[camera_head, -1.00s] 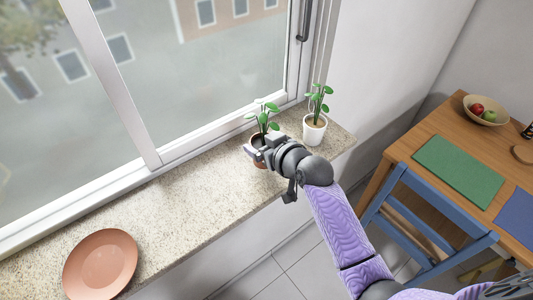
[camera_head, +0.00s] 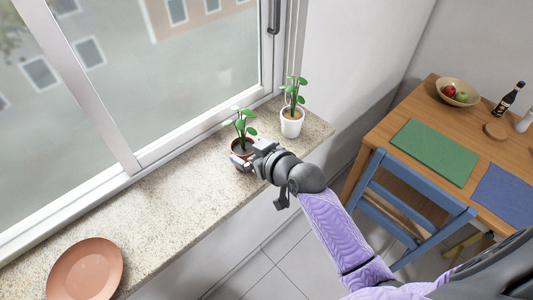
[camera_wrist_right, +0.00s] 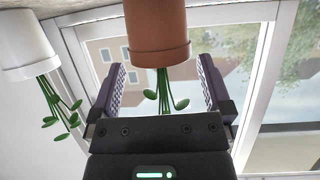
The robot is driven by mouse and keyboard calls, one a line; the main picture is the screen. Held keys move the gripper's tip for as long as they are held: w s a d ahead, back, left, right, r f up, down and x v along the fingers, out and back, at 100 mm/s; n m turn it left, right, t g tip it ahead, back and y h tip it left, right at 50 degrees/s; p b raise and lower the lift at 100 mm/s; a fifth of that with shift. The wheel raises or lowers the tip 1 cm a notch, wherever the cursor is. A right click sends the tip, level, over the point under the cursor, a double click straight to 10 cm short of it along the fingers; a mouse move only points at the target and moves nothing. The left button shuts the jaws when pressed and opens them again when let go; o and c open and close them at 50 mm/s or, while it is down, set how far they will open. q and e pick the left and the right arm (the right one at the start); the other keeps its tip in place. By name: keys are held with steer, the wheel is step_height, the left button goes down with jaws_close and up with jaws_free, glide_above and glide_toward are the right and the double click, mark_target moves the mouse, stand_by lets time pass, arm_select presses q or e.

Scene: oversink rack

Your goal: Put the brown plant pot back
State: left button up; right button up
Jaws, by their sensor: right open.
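The brown plant pot (camera_head: 240,147) with a green plant stands upright on the speckled stone windowsill (camera_head: 190,185), near the window. My right gripper (camera_head: 248,160) is low at the pot's near side, with its jaws open. In the right wrist view, which is upside down, the brown pot (camera_wrist_right: 157,30) shows between and beyond the two spread fingers. I cannot tell whether a finger touches it. The gripper hides part of the pot's lower side in the head view. My left gripper is not in view.
A white pot with a plant (camera_head: 291,123) stands to the right, near the sill's end. A terracotta plate (camera_head: 85,270) lies at the sill's left. The sill between is clear. A wooden table (camera_head: 470,125) and blue chair (camera_head: 410,205) stand at right.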

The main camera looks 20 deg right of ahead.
steer(key=p+v, duration=0.1)
steer(key=v, duration=0.7)
steer(key=s+d+f+m+g+h, duration=0.1)
steer(key=s+f+g+h, duration=0.15)
steer(key=s+f, duration=0.65)
steer(key=s+d+f+m+g+h, duration=0.15)
steer(key=f+g, duration=0.25)
steer(key=f, duration=1.1)
steer(key=s+f+n+g, duration=0.1)
steer(key=s+f, duration=0.4)
steer(key=s, duration=0.6)
steer(key=s+f+g, duration=0.4)
steer(key=s+f, duration=0.1)
steer(key=s, duration=0.6)
steer(key=shift+a+f+n, duration=0.35)
steer(key=shift+a, duration=0.1)
step_height(320, 180, down, 10)
steer(key=b, duration=0.9)
steer(key=shift+s+g+b, duration=0.35)
steer(key=shift+s, duration=0.15)
steer(key=shift+d, duration=0.1)
